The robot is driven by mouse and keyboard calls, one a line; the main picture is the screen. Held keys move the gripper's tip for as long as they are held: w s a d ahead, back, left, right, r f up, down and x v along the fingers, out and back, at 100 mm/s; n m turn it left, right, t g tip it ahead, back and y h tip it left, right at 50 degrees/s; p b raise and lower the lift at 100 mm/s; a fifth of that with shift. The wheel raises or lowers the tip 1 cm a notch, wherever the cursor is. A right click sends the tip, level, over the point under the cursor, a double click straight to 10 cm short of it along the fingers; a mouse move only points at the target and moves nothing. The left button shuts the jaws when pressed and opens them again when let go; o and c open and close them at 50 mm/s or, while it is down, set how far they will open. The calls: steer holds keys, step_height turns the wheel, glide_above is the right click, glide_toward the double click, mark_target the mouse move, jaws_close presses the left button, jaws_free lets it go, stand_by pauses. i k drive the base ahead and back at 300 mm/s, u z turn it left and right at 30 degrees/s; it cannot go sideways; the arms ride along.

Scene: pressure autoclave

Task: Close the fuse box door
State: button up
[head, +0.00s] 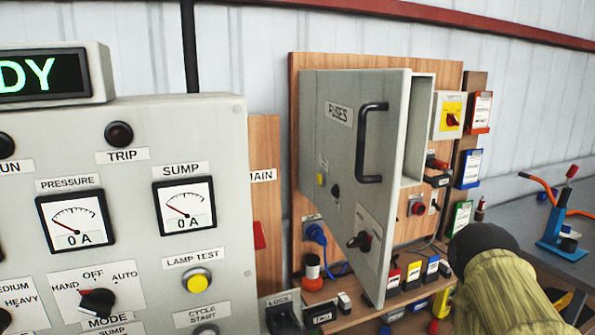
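The fuse box door (340,160) is a grey panel labelled FUSES, right of the centre in the head view. It stands ajar, its handle side swung out from the wooden backboard. A dark bar handle (371,143) is fixed upright near its right edge. Part of the grey fuse box (420,125) shows behind that edge, with a gap between door and box. Most of the box's inside is hidden by the door. A rotary switch, a yellow button and a dark knob sit on the door face. My gripper is not in view.
A grey control panel (130,220) with gauges fills the left. A wooden shelf (375,318) with small blocks and plugs lies below the door. A blue cable plug (316,236) hangs on the board. A grey bench (560,263) with a blue-orange tool is at right.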

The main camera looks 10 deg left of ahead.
mark_target(362, 118)
steer(key=i, duration=1)
steer(key=z, duration=0.5)
steer(key=k, duration=0.55)
steer(key=z, duration=0.8)
steer(key=k, duration=1.35)
steer(key=u, duration=0.55)
